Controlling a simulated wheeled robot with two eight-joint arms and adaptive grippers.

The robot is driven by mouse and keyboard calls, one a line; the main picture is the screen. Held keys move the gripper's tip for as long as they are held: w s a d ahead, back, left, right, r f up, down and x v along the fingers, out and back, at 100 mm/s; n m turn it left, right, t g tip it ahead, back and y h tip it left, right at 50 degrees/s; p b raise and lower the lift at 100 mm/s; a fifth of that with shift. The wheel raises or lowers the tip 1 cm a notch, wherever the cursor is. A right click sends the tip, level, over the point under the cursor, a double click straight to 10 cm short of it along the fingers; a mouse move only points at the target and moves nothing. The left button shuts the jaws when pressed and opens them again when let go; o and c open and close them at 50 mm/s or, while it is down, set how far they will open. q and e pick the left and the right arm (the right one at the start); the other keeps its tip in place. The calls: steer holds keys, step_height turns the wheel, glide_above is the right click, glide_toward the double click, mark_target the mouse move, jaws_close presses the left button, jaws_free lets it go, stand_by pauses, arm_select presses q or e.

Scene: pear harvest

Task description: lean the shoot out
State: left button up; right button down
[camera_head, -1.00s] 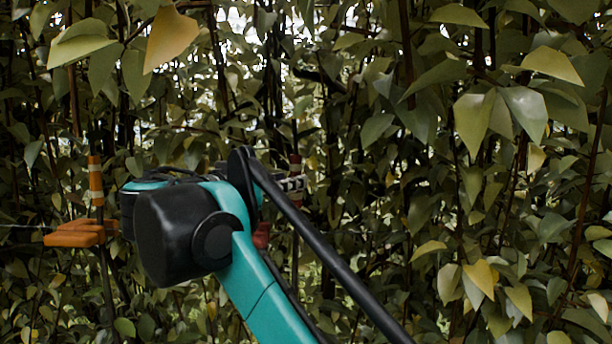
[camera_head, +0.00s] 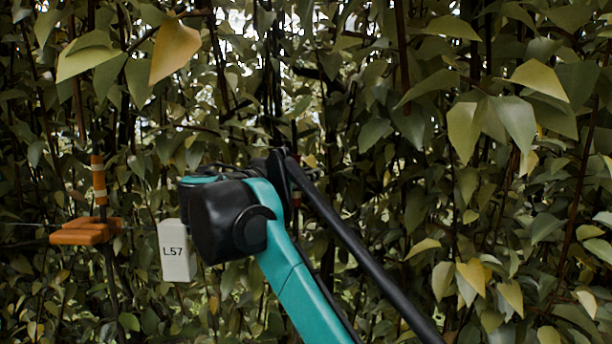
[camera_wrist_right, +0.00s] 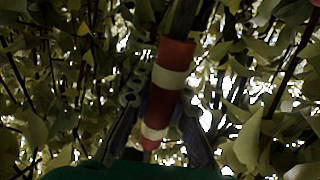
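A shoot with a red and white banded sleeve (camera_wrist_right: 167,85) runs upright and slightly tilted through the right wrist view. My right gripper (camera_wrist_right: 162,103) has a finger on each side of the sleeve, close against it, and looks shut on it. In the head view my right gripper (camera_head: 304,170) is partly hidden behind my teal and black arm, among the leaves. The sleeve is mostly hidden there. My left gripper is not in view.
An orange block (camera_head: 85,231) sits by a stem with an orange and white banded sleeve (camera_head: 98,180) at left. A white tag marked L57 (camera_head: 176,250) hangs beside my arm. Dense leaves and dark stems fill the rest.

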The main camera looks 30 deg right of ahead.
steer(key=s+a+f+m+h+b, duration=0.1)
steer(key=s+a+h+b, duration=0.1)
steer(key=s, duration=0.5)
steer(key=s+a+f+m+h+b, duration=0.1)
steer(key=s+a+m+h+b, duration=0.1)
steer(key=s+a+b, duration=0.3)
steer(key=shift+s+a+f+t, duration=0.15)
steer(key=shift+s+a+t, duration=0.15)
steer(key=shift+s+a, duration=0.8)
steer(key=shift+s+d, duration=0.15)
steer(key=shift+d, duration=0.05)
steer(key=c, duration=1.5)
jaws_free()
steer(key=shift+d, duration=0.1)
steer(key=v, duration=1.2)
